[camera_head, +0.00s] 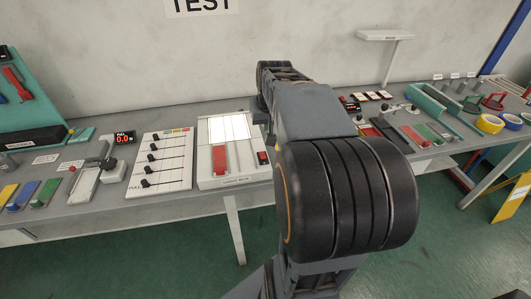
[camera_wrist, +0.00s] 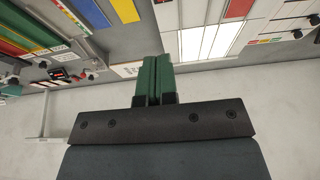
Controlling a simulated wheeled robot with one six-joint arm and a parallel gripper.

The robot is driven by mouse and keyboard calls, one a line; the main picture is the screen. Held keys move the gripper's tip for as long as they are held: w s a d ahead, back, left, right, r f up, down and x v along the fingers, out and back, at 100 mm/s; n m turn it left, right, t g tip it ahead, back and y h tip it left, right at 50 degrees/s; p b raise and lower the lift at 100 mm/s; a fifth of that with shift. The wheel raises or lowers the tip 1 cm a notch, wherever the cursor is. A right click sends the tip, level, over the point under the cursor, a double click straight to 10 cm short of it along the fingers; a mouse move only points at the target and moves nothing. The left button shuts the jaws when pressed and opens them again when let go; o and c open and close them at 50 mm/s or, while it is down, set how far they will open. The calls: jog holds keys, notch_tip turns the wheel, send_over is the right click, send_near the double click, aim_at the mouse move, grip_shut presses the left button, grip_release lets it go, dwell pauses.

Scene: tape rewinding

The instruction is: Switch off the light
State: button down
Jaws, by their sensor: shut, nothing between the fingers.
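The light box (camera_head: 204,150) is a white unit on the bench, left of my arm in the head view. Its upper panel (camera_head: 229,127) glows white. A red slab (camera_head: 220,160) lies on its lower left. A small red and black switch (camera_head: 263,157) sits at its lower right, close to my arm. In the wrist view the glowing panel (camera_wrist: 209,43) shows at the upper right, seen upside down. My gripper (camera_wrist: 157,62) has green fingers that are together and empty, left of the panel in that view. In the head view my arm hides the fingers.
A slider board (camera_head: 160,162) stands left of the light box. A lamp-like stand (camera_head: 386,36) rises behind.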

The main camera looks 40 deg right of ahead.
send_over(265, 156)
jog(key=f, duration=0.9)
jog(key=shift+w+f, duration=0.2)
jog(key=shift+f, duration=0.1)
jog(key=shift+s+a+f, duration=0.1)
jog(key=shift+s+f, duration=0.15)
jog(key=shift+f, duration=0.25)
jog(key=shift+s+a+f, duration=0.1)
jog(key=shift+s+f, duration=0.1)
jog(key=shift+f, duration=0.25)
jog(key=shift+s+a+f, duration=0.15)
jog(key=shift+s+f, duration=0.15)
jog(key=shift+f, duration=0.5)
